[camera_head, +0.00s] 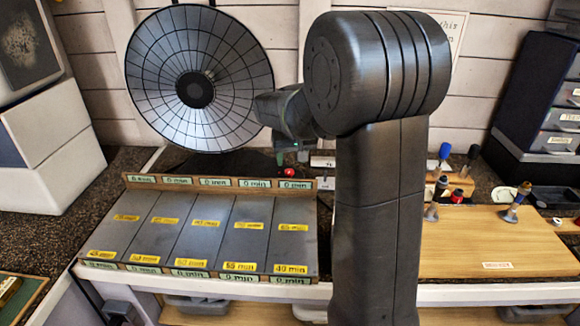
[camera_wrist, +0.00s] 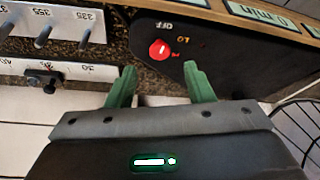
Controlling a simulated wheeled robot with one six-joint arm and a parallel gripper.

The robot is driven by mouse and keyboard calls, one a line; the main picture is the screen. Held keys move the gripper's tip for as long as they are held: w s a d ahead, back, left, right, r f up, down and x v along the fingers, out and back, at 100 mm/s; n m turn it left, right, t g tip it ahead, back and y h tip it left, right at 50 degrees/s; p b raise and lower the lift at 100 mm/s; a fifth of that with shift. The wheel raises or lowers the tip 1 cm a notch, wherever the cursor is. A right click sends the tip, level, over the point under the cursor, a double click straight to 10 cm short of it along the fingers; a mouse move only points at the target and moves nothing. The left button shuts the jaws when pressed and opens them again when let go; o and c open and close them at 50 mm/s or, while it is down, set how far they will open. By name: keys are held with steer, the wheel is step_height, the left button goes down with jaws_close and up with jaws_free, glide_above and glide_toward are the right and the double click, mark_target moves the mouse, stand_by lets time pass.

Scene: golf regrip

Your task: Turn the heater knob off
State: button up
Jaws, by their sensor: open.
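The heater knob is a small red knob (camera_wrist: 160,49) on a black panel. In the wrist view it shows with the markings "OFF" and "LO" beside it, and its white mark faces the lettering side; I cannot tell its exact setting. In the head view the red knob (camera_head: 289,172) sits behind the slotted rack. My gripper (camera_wrist: 157,75) has two green fingers spread apart, with the knob beyond and between their tips, not visibly touched. In the head view my gripper (camera_head: 292,152) is small and partly hidden by my arm, just above the knob.
A round dish-shaped heater (camera_head: 222,55) stands behind the panel, left of my gripper. A rack with labelled slots (camera_head: 205,230) lies in front. A wooden board (camera_head: 490,240) with tools is at right. A white numbered strip (camera_wrist: 60,70) with pegs lies left of the knob.

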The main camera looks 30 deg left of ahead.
mark_target(289, 171)
steer(key=x, duration=0.5)
steer(key=shift+f, duration=0.15)
steer(key=c, duration=1)
steer(key=shift+n+p, duration=0.3)
steer(key=shift+n, duration=0.4)
